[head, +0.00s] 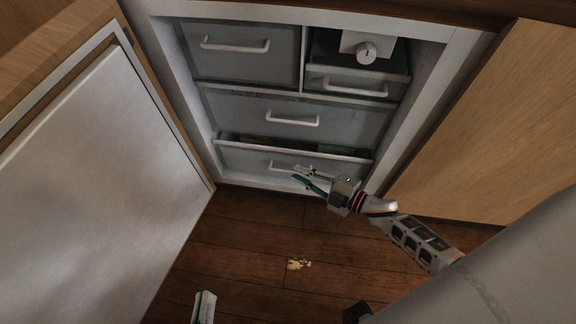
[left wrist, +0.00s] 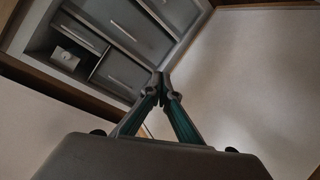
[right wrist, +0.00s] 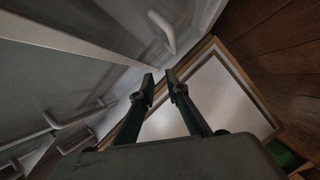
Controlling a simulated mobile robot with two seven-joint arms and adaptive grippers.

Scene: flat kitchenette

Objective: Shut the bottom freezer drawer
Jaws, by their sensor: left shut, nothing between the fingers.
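The bottom freezer drawer (head: 244,159) is the lowest grey front in the head view. It stands slightly out, with a dark gap and some contents showing above its top edge. Its white handle (head: 283,166) is partly behind my right gripper (head: 307,178). My right gripper is open and empty, close in front of the drawer front; I cannot tell whether it touches. The handle also shows in the right wrist view (right wrist: 164,33), apart from the fingertips (right wrist: 160,78). My left gripper (head: 203,305) is shut and empty, low over the floor; its closed fingertips show in the left wrist view (left wrist: 160,84).
The middle drawer (head: 290,117) and upper left drawer (head: 238,48) are above. A compartment with a round knob (head: 366,53) is at upper right. The open white-lined door (head: 105,165) bounds the left, a wooden panel (head: 490,130) the right. Wooden floor (head: 250,235) lies in front.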

